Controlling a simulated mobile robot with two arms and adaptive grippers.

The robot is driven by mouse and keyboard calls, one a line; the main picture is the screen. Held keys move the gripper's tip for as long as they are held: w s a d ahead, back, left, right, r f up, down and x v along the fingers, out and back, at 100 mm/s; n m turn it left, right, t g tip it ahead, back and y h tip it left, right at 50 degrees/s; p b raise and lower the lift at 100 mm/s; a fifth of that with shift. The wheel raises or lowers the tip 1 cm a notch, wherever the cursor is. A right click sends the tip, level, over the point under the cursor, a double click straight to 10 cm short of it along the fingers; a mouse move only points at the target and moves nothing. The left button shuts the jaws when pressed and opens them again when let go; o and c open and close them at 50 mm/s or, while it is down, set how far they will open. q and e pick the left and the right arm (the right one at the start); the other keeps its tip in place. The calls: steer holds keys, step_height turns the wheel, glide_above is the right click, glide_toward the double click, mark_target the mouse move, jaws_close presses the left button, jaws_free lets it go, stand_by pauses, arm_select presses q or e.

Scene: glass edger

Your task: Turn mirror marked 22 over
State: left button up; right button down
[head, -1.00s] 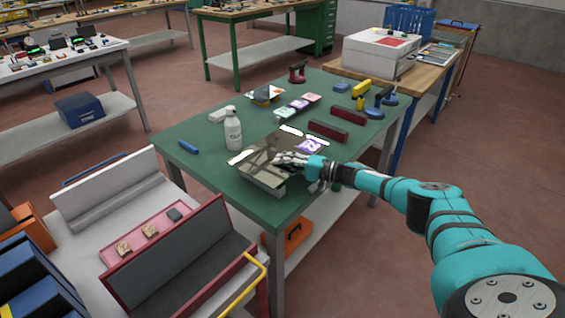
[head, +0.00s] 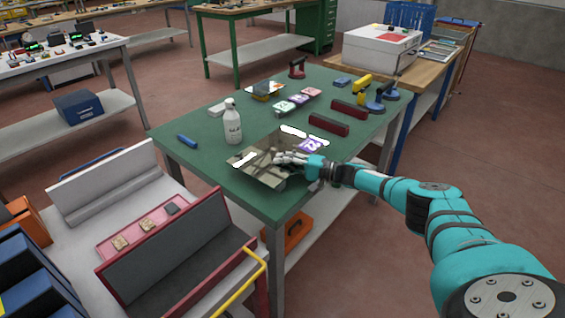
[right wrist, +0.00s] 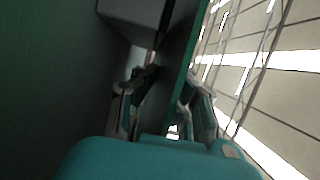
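The mirror (head: 262,172) is a thin reflective sheet lying at the near right part of the green table in the head view. A purple-and-white label (head: 311,145) sits at its far right corner; its marking is too small to read surely. My right gripper (head: 290,160) is at the mirror's right edge. In the right wrist view the mirror (right wrist: 270,80) runs between the fingers of my right gripper (right wrist: 165,90), one on each face, and they look shut on it. A grey block (right wrist: 133,15) shows on the underside. My left gripper is out of view.
A white bottle (head: 232,125) stands just behind the mirror. A blue marker-like item (head: 187,141) lies to the left. Dark red racks (head: 328,124), smaller labelled plates (head: 298,99) and suction cups (head: 375,105) are farther back. The table's left part is mostly clear.

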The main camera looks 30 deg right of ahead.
steer(key=shift+f+b, duration=0.3)
steer(key=shift+b, duration=0.1)
steer(key=c, duration=1.4)
jaws_free()
steer(key=shift+f, duration=0.2)
steer(key=v, duration=1.2)
